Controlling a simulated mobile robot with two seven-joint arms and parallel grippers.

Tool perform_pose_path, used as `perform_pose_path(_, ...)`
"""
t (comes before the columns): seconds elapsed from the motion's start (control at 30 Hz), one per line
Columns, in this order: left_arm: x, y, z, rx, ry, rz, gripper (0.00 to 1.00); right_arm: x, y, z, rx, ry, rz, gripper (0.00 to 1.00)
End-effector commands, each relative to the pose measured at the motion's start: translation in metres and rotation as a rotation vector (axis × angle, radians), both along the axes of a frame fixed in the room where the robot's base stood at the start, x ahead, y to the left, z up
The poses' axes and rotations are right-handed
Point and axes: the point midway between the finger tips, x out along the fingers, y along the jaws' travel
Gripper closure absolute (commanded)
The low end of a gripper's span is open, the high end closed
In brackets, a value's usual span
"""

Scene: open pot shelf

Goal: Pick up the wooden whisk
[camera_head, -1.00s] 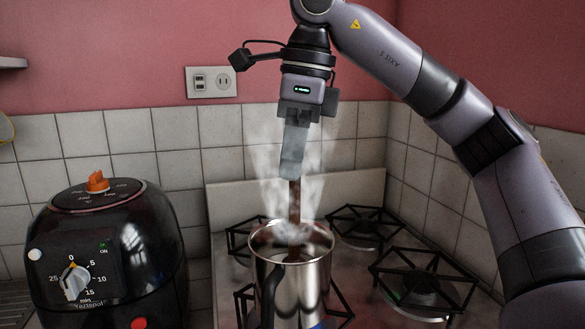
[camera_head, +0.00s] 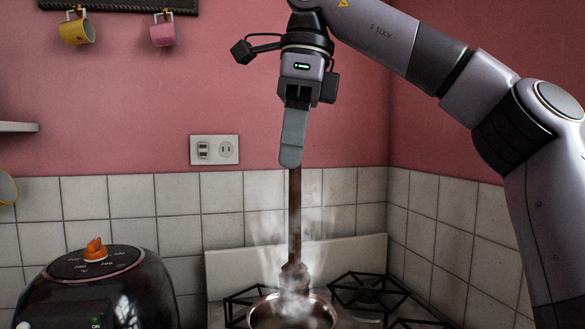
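The wooden whisk (camera_head: 295,215) is a dark brown stick with a knobbed lower end. It hangs upright from my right gripper (camera_head: 292,160), which is shut on its upper end. The whisk's lower end is just above the rim of the steel pot (camera_head: 262,312), veiled by steam. Only the top of the pot shows, at the bottom edge of the view. My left gripper is not in view.
The pot stands on a stove with black burner grates (camera_head: 362,292). A black air fryer (camera_head: 110,290) stands at the left. A wall socket (camera_head: 214,150) is behind. Yellow (camera_head: 77,31) and pink (camera_head: 163,34) mugs hang at the upper left.

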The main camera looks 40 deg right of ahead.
Motion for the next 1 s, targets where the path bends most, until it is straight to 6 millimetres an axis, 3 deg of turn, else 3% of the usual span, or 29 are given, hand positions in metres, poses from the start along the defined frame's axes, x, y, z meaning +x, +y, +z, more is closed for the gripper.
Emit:
perform_pose_path(0.5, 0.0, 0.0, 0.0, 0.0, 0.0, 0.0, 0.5, 0.0, 0.0, 0.03, 0.001, 0.001, -0.001, 1.0)
perform_pose_path(1.0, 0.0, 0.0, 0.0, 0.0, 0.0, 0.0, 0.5, -0.001, 0.0, 0.035, 0.001, -0.006, -0.001, 1.0)
